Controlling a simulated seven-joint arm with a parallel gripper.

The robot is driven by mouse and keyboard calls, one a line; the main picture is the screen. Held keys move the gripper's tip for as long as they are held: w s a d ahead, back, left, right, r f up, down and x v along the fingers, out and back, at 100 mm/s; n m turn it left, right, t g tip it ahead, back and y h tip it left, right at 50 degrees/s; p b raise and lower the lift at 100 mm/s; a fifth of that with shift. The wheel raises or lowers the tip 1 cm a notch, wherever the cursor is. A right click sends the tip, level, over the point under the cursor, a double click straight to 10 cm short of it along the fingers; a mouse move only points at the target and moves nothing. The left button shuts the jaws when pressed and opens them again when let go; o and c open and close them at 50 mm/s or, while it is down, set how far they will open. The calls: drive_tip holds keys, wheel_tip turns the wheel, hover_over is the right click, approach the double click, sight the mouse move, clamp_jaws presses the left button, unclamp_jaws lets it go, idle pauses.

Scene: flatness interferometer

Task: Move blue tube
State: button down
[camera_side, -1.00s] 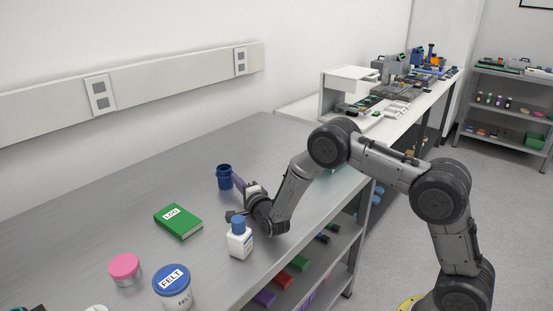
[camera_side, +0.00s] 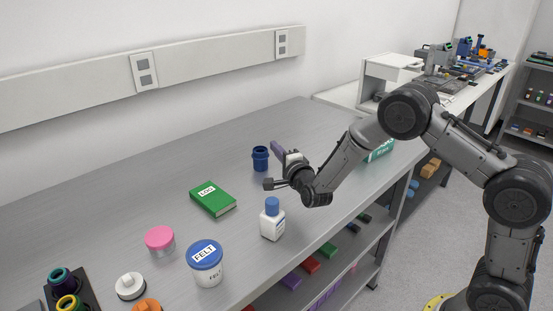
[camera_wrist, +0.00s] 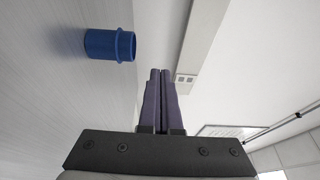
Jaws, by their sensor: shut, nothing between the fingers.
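The blue tube (camera_side: 260,158) stands upright on the grey metal bench in the side view, with a wider collar near its top. It also shows in the wrist view (camera_wrist: 107,45), to the left of the fingers. My gripper (camera_side: 277,148) is beside and to the right of the tube, its purple fingers pointing up and toward the wall. In the wrist view the two purple fingers (camera_wrist: 160,75) lie together with nothing between them. The gripper does not hold the tube, and a gap shows between them in the wrist view.
A white bottle with a blue cap (camera_side: 272,219) stands in front of my gripper. A green log book (camera_side: 213,199), a pink-lidded jar (camera_side: 160,241) and a FELT tub (camera_side: 206,264) are to the left. A green box (camera_side: 380,151) is behind my arm. The bench behind the tube is clear.

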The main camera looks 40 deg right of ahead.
sight(260, 159)
drive_tip(key=w+a+r+n+y, duration=0.1)
drive_tip(key=w+a+n+y, duration=0.1)
drive_tip(key=a+n+y, duration=0.95)
drive_tip(key=s+g+y, duration=0.1)
drive_tip(key=y, duration=0.1)
drive_tip(key=s+d+f+n+g+y, duration=0.1)
drive_tip(key=y, duration=0.1)
drive_tip(key=s+f+g+y, duration=0.1)
drive_tip(key=g+y, duration=0.1)
drive_tip(key=y, duration=0.1)
drive_tip(key=shift+s+d+f+n, duration=0.2)
drive_tip(key=shift+d+f+n, duration=0.05)
drive_tip(key=shift+s+f+g+y, duration=0.15)
drive_tip(key=shift+s+g+y, duration=0.1)
drive_tip(key=shift+g, duration=0.15)
drive_tip(key=w+d, duration=0.3)
drive_tip(key=d, duration=0.2)
drive_tip(key=w+d, duration=0.4)
drive_tip(key=d, duration=0.2)
drive_tip(key=w+d, duration=0.4)
drive_tip(key=d, duration=0.2)
drive_tip(key=shift+w, duration=0.15)
wheel_tip(260, 159, down, 5)
drive_tip(key=shift+w+d+f, duration=0.1)
drive_tip(key=shift+d, duration=0.05)
drive_tip(key=shift+a, duration=0.2)
drive_tip(key=shift+s+a, duration=0.2)
drive_tip(key=shift+s, duration=0.1)
